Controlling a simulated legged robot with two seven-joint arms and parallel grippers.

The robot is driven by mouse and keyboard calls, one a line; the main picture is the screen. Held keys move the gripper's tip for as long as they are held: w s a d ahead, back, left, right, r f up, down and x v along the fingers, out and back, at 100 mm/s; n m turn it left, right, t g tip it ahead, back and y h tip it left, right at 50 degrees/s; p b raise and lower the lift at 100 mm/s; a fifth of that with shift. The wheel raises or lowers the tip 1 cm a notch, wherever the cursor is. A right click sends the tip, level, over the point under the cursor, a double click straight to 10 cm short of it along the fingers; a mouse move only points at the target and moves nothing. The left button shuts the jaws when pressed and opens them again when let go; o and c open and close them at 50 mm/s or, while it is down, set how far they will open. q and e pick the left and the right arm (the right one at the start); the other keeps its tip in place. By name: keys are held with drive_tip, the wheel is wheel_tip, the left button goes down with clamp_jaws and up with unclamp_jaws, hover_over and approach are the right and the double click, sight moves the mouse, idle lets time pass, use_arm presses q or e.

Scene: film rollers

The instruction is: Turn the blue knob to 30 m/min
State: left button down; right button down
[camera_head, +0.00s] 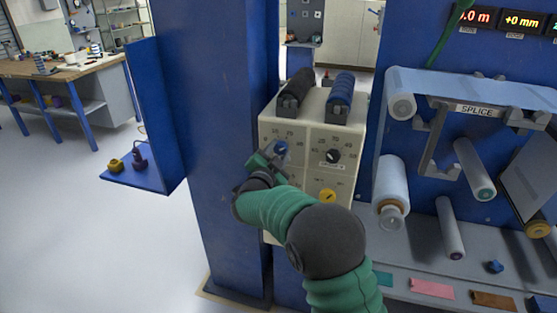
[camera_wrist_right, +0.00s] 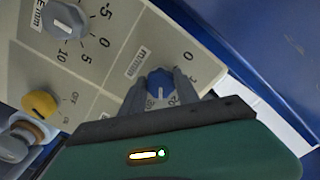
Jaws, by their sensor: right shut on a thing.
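The blue knob (camera_head: 281,147) is at the upper left of the cream control box (camera_head: 345,172) in the head view. In the right wrist view, the blue knob (camera_wrist_right: 159,80) sits between the two fingers of my right gripper (camera_wrist_right: 161,84), which is shut on it. Its white mark points down in that view, toward the printed 20 and 30, partly hidden by the fingers; the exact reading is hard to tell. My right gripper (camera_head: 268,160) reaches the box from below in the head view. My left gripper is not in view.
A dark knob (camera_head: 333,156) and a yellow knob (camera_head: 328,195) are on the same panel, close to my right arm. A blue column (camera_head: 222,130) stands left, and film rollers (camera_head: 391,184) are at the right.

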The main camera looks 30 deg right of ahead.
drive_tip(key=m+b, duration=0.2)
drive_tip(key=m, duration=0.1)
drive_tip(key=shift+f+b, duration=0.25)
drive_tip(key=shift+b, duration=0.05)
drive_tip(key=shift+s+m+b, duration=0.1)
drive_tip(key=shift+m+b, duration=0.2)
drive_tip(key=shift+m, duration=0.3)
drive_tip(key=c, duration=1.3)
unclamp_jaws()
drive_tip(key=o, duration=0.4)
drive_tip(key=shift+s+r, duration=0.25)
drive_tip(key=shift+w, duration=0.1)
drive_tip(key=v, duration=1.7)
drive_tip(key=shift+p, duration=0.4)
